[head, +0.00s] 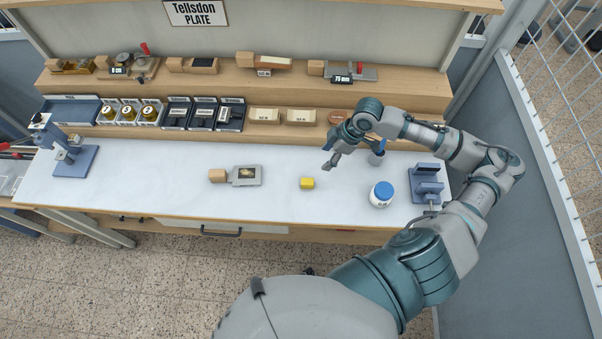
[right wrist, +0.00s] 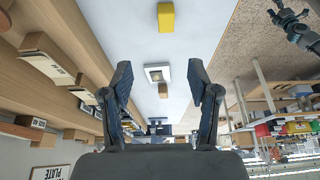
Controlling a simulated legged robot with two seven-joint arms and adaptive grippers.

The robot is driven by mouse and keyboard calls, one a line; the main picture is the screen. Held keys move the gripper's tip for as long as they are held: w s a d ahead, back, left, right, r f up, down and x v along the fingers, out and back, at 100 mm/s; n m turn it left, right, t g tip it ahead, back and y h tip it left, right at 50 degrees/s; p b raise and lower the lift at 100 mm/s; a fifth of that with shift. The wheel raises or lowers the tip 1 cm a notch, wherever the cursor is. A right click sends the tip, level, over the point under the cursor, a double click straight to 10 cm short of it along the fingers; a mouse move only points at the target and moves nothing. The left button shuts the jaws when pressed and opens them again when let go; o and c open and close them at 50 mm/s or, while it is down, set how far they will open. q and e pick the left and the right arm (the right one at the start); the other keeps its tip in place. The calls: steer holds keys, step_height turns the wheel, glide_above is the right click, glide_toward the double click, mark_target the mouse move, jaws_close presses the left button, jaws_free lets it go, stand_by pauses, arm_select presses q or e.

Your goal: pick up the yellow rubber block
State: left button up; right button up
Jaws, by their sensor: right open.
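The yellow rubber block (head: 307,183) lies on the white bench top near the middle, in front of the shelves. My right gripper (head: 332,157) is above the bench, up and to the right of the block in the head view, apart from it. In the right wrist view the yellow block (right wrist: 166,18) is at the top centre, beyond the fingertips. The two fingers of my right gripper (right wrist: 160,72) are spread with nothing between them. A dark jointed part at the upper right of the wrist view looks like my left gripper (right wrist: 289,20); its jaws are unclear.
A grey plate (head: 247,176) with a wooden-handled piece lies left of the block. A white jar with a blue lid (head: 382,194) and a blue-grey device (head: 427,183) stand to the right. A small press (head: 75,160) stands far left. Shelves (head: 215,82) line the back.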

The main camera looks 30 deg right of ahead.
glide_toward(311, 181)
steer(key=a, duration=0.1)
steer(key=f, duration=0.1)
steer(key=w+f, duration=0.2)
steer(key=f, duration=0.1)
steer(key=shift+a, duration=0.25)
steer(key=shift+f, duration=0.45)
steer(key=shift+a+f, duration=0.2)
steer(key=shift+f, duration=0.05)
steer(key=x, duration=0.4)
steer(key=shift+s+a+f, duration=0.3)
steer(key=shift+a+f, duration=0.05)
steer(key=shift+d, duration=0.3)
steer(key=c, duration=1)
jaws_close()
arm_select(q)
steer(key=s, duration=0.3)
steer(key=shift+s+a+r, duration=0.1)
steer(key=shift+s+a, duration=0.05)
steer(key=shift+a, duration=0.05)
arm_select(e)
steer(key=shift+a, duration=0.1)
